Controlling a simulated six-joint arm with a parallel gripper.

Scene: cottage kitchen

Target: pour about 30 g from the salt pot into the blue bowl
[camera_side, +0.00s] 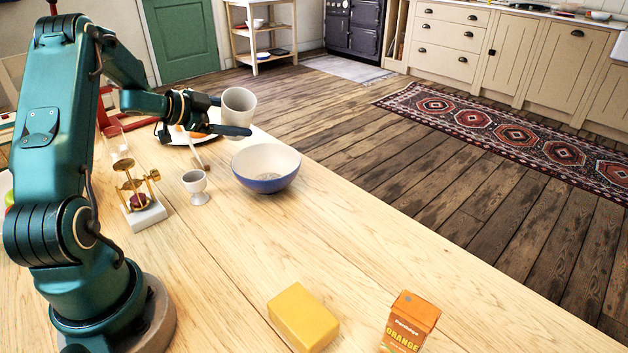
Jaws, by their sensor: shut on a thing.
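My gripper (232,116) is shut on a pale grey pot (239,102), taken to be the salt pot. It holds the pot in the air, behind and a little left of the bowl. The pot looks close to upright, and its contents cannot be made out. The blue bowl (266,183) stands on the table, blue outside and white inside. No stream between pot and bowl can be seen.
A pale egg cup (196,187) stands just left of the bowl. A brass balance on a white base (146,215) is farther left. A plate with orange food (190,137) lies behind. A yellow block (303,316) and an orange juice carton (408,322) stand in front. The table between is clear.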

